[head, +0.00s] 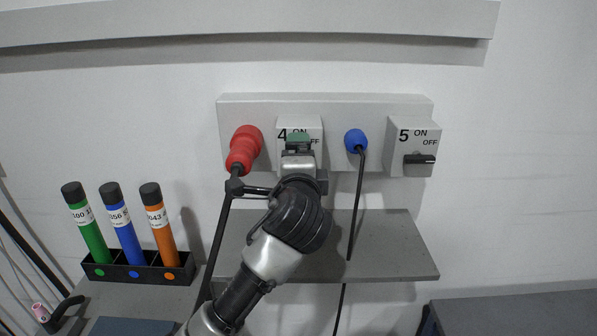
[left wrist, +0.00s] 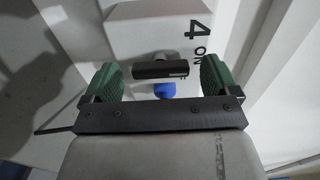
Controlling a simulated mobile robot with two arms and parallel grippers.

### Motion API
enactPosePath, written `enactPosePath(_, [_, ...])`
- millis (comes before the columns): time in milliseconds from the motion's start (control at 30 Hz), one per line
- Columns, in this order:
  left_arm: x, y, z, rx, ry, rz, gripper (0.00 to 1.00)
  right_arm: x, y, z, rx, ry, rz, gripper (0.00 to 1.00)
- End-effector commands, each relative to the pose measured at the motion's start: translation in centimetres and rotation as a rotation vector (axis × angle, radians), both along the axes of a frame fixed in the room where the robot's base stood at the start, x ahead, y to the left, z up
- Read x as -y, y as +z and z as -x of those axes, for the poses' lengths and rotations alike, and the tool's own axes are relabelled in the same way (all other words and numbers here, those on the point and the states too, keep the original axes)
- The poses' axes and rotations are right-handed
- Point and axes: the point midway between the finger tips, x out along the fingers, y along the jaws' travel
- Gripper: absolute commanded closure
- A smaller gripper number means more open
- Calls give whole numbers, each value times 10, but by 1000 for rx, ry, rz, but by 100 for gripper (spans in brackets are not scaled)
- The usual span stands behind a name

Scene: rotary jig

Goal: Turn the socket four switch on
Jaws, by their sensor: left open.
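The socket four switch is a pale grey box (head: 284,122) marked 4 and ON, on the wall panel; my arm hides much of its face in the head view. In the left wrist view the box (left wrist: 130,32) shows a black bar knob (left wrist: 160,67), upright relative to the label, its pale mark at the end on the ON side. My left gripper (left wrist: 165,78) is open, its green fingers off the two ends of the knob, with gaps visible. In the head view this gripper (head: 299,140) is right in front of the box. My right gripper is not in view.
A red plug (head: 243,148) is left of box four, a blue plug (head: 355,140) right of it, both with cables. Switch box 5 (head: 398,160) has its knob towards OFF. A grey shelf (head: 390,245) lies below. A black rack (head: 120,272) holds three coloured tubes at left.

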Motion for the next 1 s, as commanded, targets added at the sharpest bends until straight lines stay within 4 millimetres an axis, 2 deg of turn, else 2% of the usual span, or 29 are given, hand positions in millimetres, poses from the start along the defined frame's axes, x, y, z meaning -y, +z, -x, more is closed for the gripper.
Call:
enactPosePath(500, [1, -2, 90, 1, -3, 4, 11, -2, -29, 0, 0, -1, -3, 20])
enactPosePath(700, [0, -2, 104, -2, -1, 2, 11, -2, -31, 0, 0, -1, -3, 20])
enactPosePath(1000, [0, -2, 105, -4, -1, 3, 11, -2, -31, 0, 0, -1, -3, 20])
